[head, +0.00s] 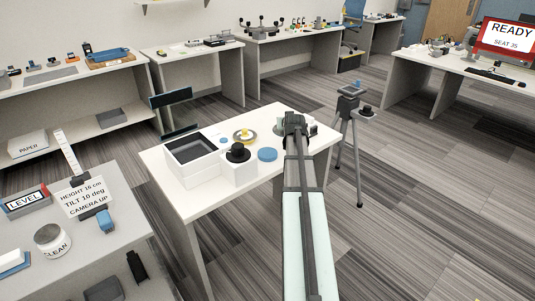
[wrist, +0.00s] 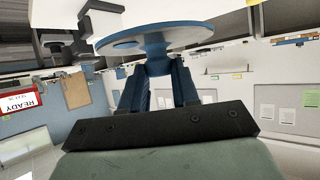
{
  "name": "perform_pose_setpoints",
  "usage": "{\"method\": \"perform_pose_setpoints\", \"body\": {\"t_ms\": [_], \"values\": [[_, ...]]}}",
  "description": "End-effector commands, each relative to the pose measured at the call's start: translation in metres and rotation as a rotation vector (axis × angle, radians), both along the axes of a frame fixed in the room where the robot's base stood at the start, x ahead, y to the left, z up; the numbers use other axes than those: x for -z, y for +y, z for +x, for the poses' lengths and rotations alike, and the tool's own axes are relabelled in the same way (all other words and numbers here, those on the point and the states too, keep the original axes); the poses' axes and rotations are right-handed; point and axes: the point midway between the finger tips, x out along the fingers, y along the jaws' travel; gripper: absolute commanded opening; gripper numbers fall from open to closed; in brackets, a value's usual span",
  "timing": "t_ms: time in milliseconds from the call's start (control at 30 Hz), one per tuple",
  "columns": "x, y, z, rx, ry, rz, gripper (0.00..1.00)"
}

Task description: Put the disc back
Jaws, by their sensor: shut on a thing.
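In the wrist view my gripper (wrist: 159,78) is shut on a blue disc (wrist: 180,37) by the short blue stem under it. Behind is a yellow piece on a round plate (head: 244,136).
An open white box with a dark inside (head: 192,153) stands at the table's left. A dark upright panel (head: 172,98) is behind it. A tripod (head: 345,135) stands on the floor right of the table. A grey bench with signs (head: 85,195) is at the left front.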

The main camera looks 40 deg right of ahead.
Motion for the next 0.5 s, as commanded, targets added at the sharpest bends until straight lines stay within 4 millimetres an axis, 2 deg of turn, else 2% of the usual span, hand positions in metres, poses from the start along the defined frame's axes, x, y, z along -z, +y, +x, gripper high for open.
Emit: {"method": "perform_pose_setpoints", "body": {"t_ms": [33,200,500], "values": [[0.004,-0.009,-0.004,-0.007,0.0,0.002,0.0],[0.01,-0.011,-0.002,-0.081,0.0,0.002,0.0],[0.005,0.019,0.022,-0.343,-0.003,0.002,0.0]]}}
